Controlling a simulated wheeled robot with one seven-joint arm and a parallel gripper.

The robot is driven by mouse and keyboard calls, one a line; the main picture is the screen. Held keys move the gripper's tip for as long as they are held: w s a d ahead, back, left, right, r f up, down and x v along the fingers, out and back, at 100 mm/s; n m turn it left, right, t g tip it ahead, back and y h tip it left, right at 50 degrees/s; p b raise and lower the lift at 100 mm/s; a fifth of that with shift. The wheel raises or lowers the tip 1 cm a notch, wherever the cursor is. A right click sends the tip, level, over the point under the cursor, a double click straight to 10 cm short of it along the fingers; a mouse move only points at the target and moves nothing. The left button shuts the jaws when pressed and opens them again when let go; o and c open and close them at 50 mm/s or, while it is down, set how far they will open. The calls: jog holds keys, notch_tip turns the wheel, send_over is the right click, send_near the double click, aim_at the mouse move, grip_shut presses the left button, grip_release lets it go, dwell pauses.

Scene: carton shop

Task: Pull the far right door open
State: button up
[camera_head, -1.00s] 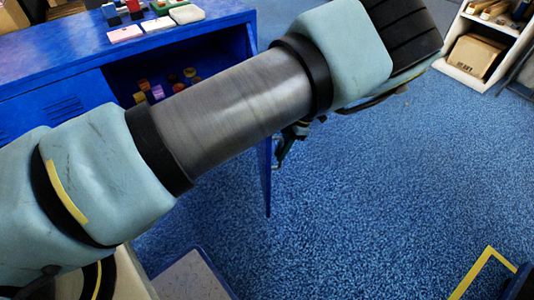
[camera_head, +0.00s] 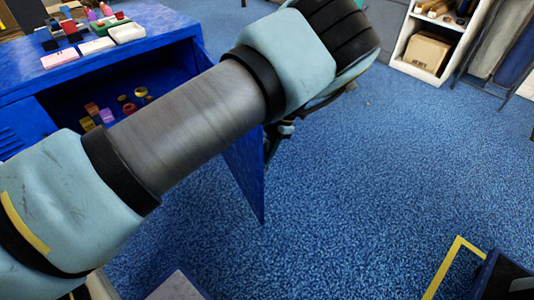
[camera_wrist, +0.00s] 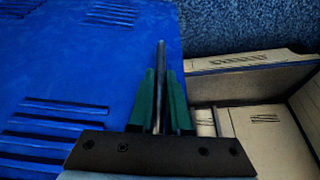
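The blue far right door (camera_head: 246,178) stands open in the head view, swung out from the blue cabinet (camera_head: 130,65). Its inner face shows, and the compartment behind it is open. In the wrist view the door's slotted outer face (camera_wrist: 90,70) fills the left side. My gripper (camera_wrist: 161,100) has its green fingers closed around an upright dark bar handle (camera_wrist: 161,58) on the door. In the head view my arm hides most of the gripper and the handle.
Small coloured items (camera_head: 108,112) stand inside the open compartment. Several boxes and trays (camera_head: 98,46) lie on the cabinet top. A white shelf (camera_head: 440,45) stands at the back right. A yellow-edged object (camera_head: 455,262) is at the lower right. Blue carpet between is clear.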

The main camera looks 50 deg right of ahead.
jog(key=o, duration=0.4)
jog(key=shift+o, duration=0.2)
jog(key=v, duration=1)
jog(key=shift+d+r, duration=0.15)
jog(key=shift+r, duration=0.15)
jog(key=shift+s, duration=0.1)
